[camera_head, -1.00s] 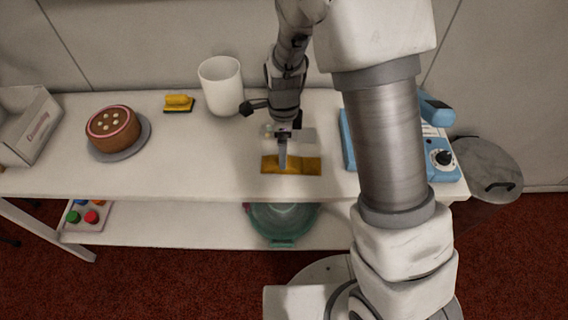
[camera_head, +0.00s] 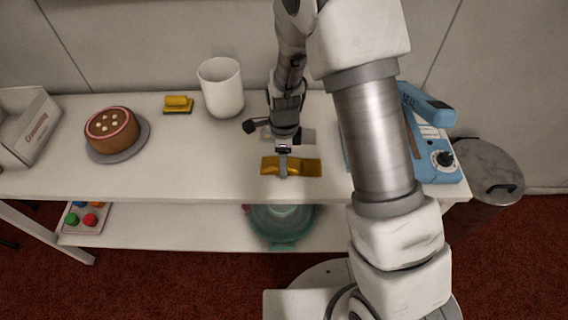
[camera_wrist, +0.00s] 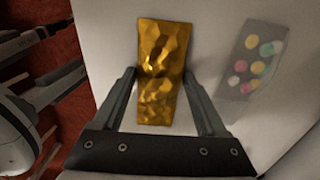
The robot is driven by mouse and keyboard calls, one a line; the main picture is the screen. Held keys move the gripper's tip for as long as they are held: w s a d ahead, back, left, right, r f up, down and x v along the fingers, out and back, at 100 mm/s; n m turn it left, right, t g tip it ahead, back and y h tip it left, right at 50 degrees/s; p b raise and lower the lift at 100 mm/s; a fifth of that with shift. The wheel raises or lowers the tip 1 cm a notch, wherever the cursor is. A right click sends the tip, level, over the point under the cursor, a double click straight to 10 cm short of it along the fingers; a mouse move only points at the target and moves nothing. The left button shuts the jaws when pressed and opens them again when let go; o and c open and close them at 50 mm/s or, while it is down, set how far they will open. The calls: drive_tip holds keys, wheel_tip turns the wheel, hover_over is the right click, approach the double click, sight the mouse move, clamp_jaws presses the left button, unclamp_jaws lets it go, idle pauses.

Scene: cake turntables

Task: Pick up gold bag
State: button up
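The gold bag (camera_head: 307,167) lies flat on the white table near its front edge. It is a crinkled, shiny rectangle. In the wrist view the gold bag (camera_wrist: 163,62) extends between my fingers and beyond their tips. My gripper (camera_head: 283,172) is directly over the bag's left-centre part in the head view. I cannot tell how far the fingertips are above the table.
A clear bag of coloured sweets (camera_wrist: 252,62) lies beside the gold bag. A blue sealing machine (camera_head: 440,165) stands to the right, a white container (camera_head: 221,88) behind left.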

drive_tip(key=c, duration=0.6)
drive_tip(key=shift+r, duration=0.1)
drive_tip(key=shift+c, duration=0.2)
